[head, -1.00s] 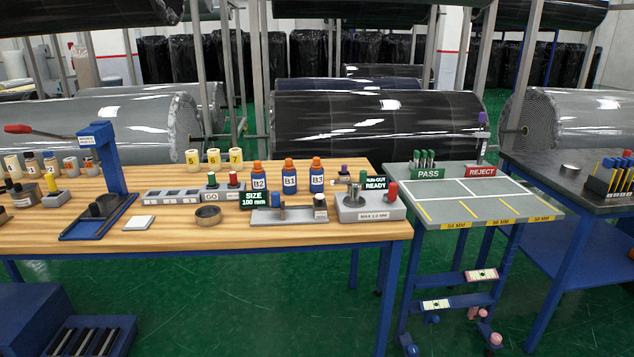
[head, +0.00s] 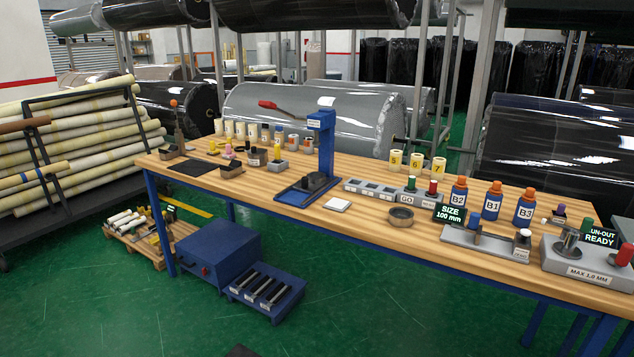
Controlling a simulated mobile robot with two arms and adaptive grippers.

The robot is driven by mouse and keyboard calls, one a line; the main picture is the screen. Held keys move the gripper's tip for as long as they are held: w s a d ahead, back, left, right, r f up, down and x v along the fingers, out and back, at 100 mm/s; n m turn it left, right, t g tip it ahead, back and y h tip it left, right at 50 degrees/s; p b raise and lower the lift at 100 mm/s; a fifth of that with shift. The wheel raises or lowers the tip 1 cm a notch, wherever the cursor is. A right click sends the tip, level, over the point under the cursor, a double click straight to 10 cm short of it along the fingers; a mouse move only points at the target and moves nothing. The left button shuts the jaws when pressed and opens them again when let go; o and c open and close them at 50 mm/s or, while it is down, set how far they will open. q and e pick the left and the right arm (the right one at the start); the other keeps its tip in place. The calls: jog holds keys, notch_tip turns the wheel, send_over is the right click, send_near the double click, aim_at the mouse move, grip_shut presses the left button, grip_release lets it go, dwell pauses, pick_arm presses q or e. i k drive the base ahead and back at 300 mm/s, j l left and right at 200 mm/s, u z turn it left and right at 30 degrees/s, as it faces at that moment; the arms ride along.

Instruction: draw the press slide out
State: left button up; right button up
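The blue press (head: 321,145) stands upright on the wooden bench, left of the bench's middle in the head view. Its red-handled lever (head: 268,104) sticks out to the left at the top. At its foot is a low blue base or slide (head: 293,197) reaching toward the bench's front edge. A dark block (head: 316,183) sits on it under the press head. I cannot tell how far out the slide is. Neither of my grippers is in view.
A white pad (head: 337,204) and a grey GO rack (head: 378,191) lie right of the press. Small bottles and bins crowd the left of the wooden bench (head: 362,238). A blue box (head: 217,253) and a slotted blue tray (head: 265,291) are on the floor in front.

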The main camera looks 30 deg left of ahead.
aim_at(314, 180)
jog(key=i+j+u, duration=0.4)
jog(key=i+j, duration=0.2)
jog(key=i+j+u, duration=0.35)
jog(key=i, duration=0.35)
jog(key=j, duration=0.1)
